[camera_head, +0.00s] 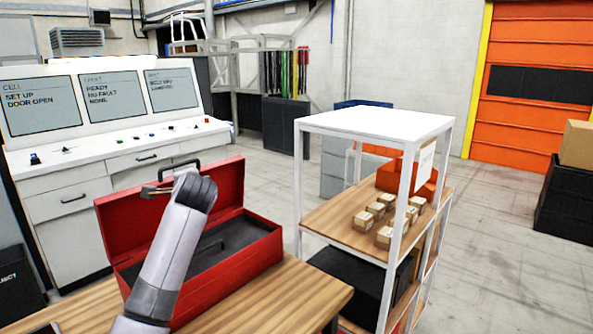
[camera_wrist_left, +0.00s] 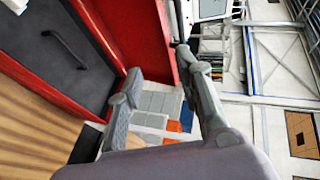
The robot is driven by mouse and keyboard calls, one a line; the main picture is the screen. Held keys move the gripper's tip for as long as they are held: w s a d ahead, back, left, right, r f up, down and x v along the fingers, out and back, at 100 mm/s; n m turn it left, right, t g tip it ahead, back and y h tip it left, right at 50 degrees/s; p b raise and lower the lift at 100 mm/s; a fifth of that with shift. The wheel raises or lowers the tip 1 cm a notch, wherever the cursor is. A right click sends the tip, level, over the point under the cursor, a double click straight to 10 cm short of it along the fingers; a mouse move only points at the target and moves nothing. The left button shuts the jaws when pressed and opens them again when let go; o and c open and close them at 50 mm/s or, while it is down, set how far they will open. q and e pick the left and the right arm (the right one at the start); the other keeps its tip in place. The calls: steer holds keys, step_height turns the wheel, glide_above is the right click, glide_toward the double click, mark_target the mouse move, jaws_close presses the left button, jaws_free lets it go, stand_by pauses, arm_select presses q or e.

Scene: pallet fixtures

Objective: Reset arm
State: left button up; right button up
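The red toolbox (camera_head: 225,263) stands open on the wooden table, its lid (camera_head: 112,225) raised at the back. A dark tray with a handle (camera_wrist_left: 68,50) shows inside it in the left wrist view. The red toolbox wall shows behind the fingers. My right gripper is in neither view.
The wooden table (camera_head: 290,300) has bare room right of the toolbox. A white-framed shelf (camera_head: 375,122) with several small cartons (camera_head: 385,237) and an orange bin (camera_head: 425,188) stands close to its right. A control console (camera_head: 100,135) is behind. Open floor (camera_head: 500,220) lies farther right.

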arm_select(q)
steer(key=s+d+f+n+g+h, duration=0.2)
steer(key=s+f+g, duration=0.1)
steer(key=s+f, duration=1.05)
steer(key=s+d+f+n+g+h, duration=0.25)
steer(key=s+f, duration=0.65)
steer(key=f, duration=0.9)
steer(key=s+d+f+n+g+h, duration=0.1)
steer(key=s+f+n+g, duration=0.15)
steer(key=s, duration=1.25)
steer(key=s+d+f+n+g+h, duration=0.15)
steer(key=s+f, duration=0.25)
steer(key=s, duration=1.2)
step_height(320, 180, down, 32)
steer(key=s+g+b, duration=0.1)
steer(key=g+b, duration=0.1)
steer(key=b, duration=0.3)
steer(key=s+a+f+b, duration=0.3)
steer(key=s+f+b, duration=0.1)
steer(key=s+f, duration=1.3)
step_height(320, 180, down, 2)
steer(key=shift+f+g+y, duration=0.2)
steer(key=shift+g+y, duration=0.1)
steer(key=shift+g, duration=0.05)
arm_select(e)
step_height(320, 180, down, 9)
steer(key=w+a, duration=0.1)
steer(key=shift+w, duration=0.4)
